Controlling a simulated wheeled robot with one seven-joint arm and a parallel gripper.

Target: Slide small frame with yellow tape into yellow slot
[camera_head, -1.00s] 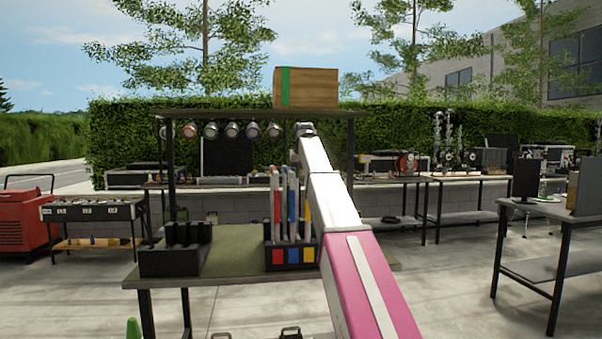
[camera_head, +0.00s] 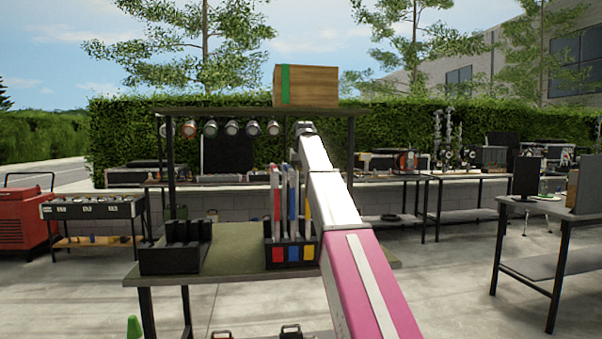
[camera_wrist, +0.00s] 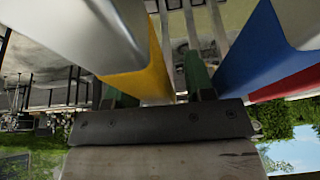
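The black slotted box (camera_head: 270,262) stands on the bench with red, blue and yellow labels. Frames with red tape (camera_head: 276,205) and blue tape (camera_head: 291,205) stand upright in it. The small frame with yellow tape (camera_head: 308,218) stands upright above the yellow label, its upper part hidden by my arm. In the wrist view the yellow-taped frame (camera_wrist: 143,80) is close at left, overlapping one finger; the blue-taped frame (camera_wrist: 255,60) is at right. My gripper (camera_wrist: 158,88) has its green fingers apart, with a gap beside the yellow frame; contact is unclear.
A black rack (camera_head: 170,262) stands at the left of the bench top (camera_head: 230,240). An upper shelf (camera_head: 230,112) with hanging lamps runs above and carries a wooden box (camera_head: 306,86). The bench has free room between the rack and slotted box.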

